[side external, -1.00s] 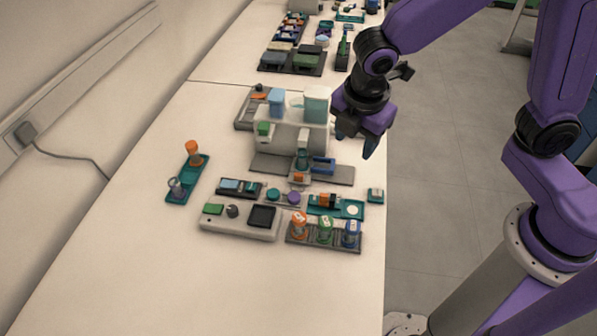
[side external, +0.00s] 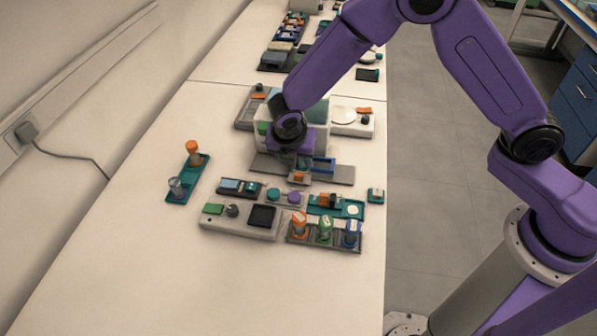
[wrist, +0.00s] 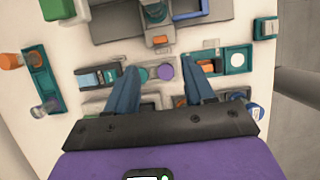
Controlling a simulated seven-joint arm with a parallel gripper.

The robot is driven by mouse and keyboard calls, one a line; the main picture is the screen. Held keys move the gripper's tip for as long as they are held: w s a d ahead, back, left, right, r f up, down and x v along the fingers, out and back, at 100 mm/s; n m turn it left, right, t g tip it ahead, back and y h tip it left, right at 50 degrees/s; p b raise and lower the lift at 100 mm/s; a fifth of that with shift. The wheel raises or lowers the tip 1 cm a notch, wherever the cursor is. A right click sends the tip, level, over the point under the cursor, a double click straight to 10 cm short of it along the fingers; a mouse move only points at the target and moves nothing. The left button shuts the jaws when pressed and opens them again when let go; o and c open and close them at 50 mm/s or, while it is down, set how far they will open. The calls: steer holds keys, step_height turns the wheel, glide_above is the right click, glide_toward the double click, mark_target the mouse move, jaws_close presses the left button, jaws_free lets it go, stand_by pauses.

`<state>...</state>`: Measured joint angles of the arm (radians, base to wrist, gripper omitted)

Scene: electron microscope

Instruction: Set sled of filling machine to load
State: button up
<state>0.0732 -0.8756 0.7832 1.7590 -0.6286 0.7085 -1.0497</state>
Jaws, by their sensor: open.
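The filling machine (side external: 262,138) is a pale block on a dark grey base plate (side external: 342,174) in the side external view; my arm hides much of it. A small sled with an orange part (side external: 299,177) sits at the plate's front edge, and a blue frame (side external: 323,165) stands to its right. The wrist view shows the sled's orange part (wrist: 160,40) at the top centre, with a teal round piece (wrist: 155,12) just behind it. My gripper (wrist: 160,70) is open and empty, its blue fingers spread apart. In the side external view the fingertips are hidden or unclear.
In front of the machine lie a teal and a purple knob (side external: 283,195), a control box (side external: 240,220), a rack of several capped vials (side external: 325,242) and a teal tray (side external: 336,206). A teal holder (side external: 188,178) stands at left. The table's front left is clear.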

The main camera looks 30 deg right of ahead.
mark_target(299, 174)
steer(key=x, duration=1.1)
steer(key=shift+f, duration=0.15)
steer(key=shift+d, duration=0.1)
jaws_close()
